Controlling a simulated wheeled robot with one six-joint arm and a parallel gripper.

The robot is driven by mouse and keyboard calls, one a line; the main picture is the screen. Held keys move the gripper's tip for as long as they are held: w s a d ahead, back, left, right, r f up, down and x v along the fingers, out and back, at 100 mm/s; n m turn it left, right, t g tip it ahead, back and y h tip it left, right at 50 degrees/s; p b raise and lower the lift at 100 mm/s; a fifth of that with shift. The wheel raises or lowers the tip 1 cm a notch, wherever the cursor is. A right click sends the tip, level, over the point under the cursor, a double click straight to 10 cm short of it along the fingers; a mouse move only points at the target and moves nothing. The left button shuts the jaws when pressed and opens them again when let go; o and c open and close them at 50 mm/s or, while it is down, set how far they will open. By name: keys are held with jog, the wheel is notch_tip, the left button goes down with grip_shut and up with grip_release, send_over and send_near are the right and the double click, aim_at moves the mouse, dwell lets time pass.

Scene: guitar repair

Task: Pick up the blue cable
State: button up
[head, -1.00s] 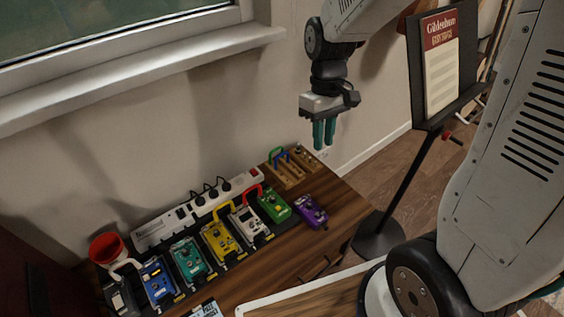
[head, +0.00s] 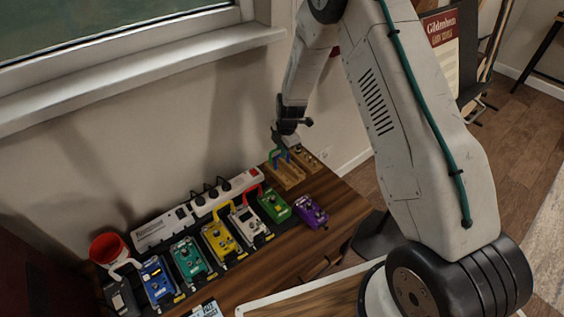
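The blue cable (head: 289,159) shows as small blue bits at a wooden rack (head: 290,178) at the back right of the bench. A green cable (head: 272,155) is just left of it in the same rack. My gripper (head: 283,150) is down at the rack, right over the blue cable. The top of the blue cable is mostly hidden by the gripper.
A second wooden block (head: 307,158) stands right of the rack. A white power strip (head: 165,228) lies along the wall. Several pedals, such as a green one (head: 275,206) and a purple one (head: 312,211), fill the bench front. A red cup (head: 107,250) stands far left.

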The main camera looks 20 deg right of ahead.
jog(key=shift+n, duration=0.4)
jog(key=f, duration=0.2)
jog(key=w+f, duration=0.1)
jog(key=f, duration=0.2)
jog(key=w+f, duration=0.1)
jog(key=f, duration=0.1)
jog(key=shift+a+f, duration=0.25)
jog(key=shift+f, duration=0.05)
jog(key=shift+c, duration=0.3)
grip_shut()
